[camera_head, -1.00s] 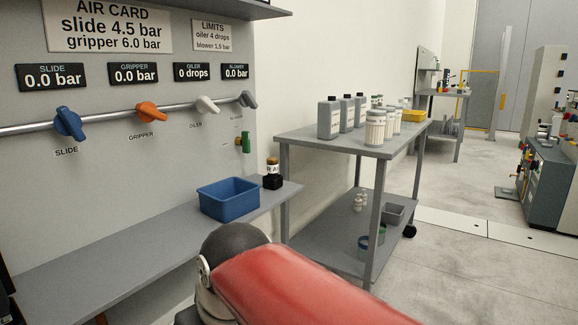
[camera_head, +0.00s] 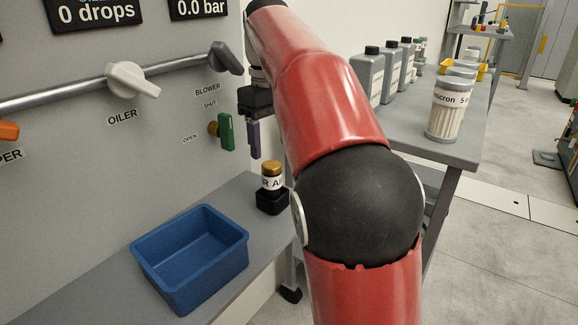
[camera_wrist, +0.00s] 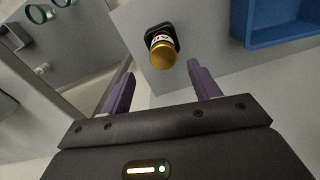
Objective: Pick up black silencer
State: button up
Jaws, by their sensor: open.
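A small gold-capped piece with a white label (camera_head: 272,182) stands in a black square base (camera_head: 268,203) on the grey shelf; I cannot tell whether this is the black silencer. In the wrist view the gold cap (camera_wrist: 162,54) and black base (camera_wrist: 172,30) lie just beyond my fingertips. My gripper (camera_head: 254,152) has purple fingers and is above and slightly left of the piece in the head view. It also shows in the wrist view (camera_wrist: 162,72), open, with nothing between the fingers.
A blue bin (camera_head: 190,258) stands left of the piece on the shelf (camera_head: 115,270). A green valve handle (camera_head: 226,132) sticks out from the panel near my gripper. A table (camera_head: 440,155) with grey bottles (camera_head: 368,75) and a white jar (camera_head: 449,108) is on the right.

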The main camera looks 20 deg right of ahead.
aim_at(271, 164)
jog(key=f, duration=0.2)
jog(key=f+b, duration=0.1)
jog(key=f, duration=0.2)
jog(key=f+b, duration=0.1)
jog(key=f, duration=0.1)
jog(key=shift+s+a+f, duration=0.2)
jog(key=shift+s+f, duration=0.1)
jog(key=shift+s, duration=0.05)
jog(key=shift+c, duration=0.3)
jog(key=c, duration=1)
